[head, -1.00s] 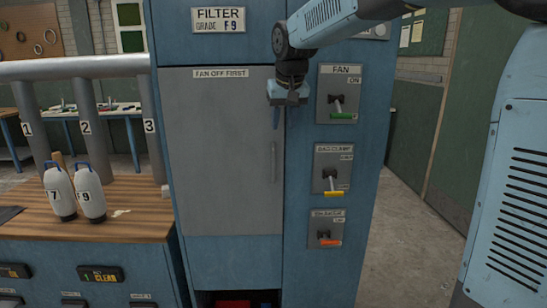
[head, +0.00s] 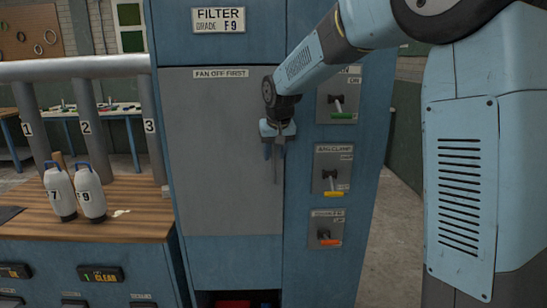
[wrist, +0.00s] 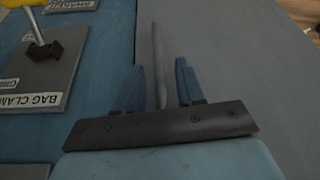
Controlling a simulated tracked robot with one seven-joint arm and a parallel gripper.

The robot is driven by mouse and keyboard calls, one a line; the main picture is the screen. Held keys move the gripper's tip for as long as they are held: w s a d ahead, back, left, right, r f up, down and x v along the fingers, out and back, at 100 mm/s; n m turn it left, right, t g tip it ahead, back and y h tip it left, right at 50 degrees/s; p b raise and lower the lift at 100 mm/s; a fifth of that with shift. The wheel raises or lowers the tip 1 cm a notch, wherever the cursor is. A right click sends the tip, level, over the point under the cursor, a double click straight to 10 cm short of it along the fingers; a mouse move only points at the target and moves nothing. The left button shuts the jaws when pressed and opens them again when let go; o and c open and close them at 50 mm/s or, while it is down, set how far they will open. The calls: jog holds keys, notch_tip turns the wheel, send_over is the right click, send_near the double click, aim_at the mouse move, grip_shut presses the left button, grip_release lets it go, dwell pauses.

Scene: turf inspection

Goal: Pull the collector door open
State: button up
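The grey collector door (head: 220,160), labelled "FAN OFF FIRST", is closed flush in the blue cabinet. Its vertical bar handle (head: 276,172) is on the door's right side; its upper part is hidden behind my gripper in the head view. My gripper (head: 274,153) is at the handle, pointing down at it. In the wrist view the handle (wrist: 159,60) runs between the two blue fingers (wrist: 161,85), with a visible gap on each side. The gripper is open around the bar and not closed on it.
Right of the door are the fan lever (head: 338,107) with a green grip, the bag clamp lever (head: 330,182) with a yellow grip, and an orange-gripped lever (head: 326,237). A wooden bench (head: 110,223) with two white bottles stands left. Floor right of the cabinet looks clear.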

jog(key=shift+x, duration=1.05)
jog(key=shift+c, duration=0.4)
grip_shut()
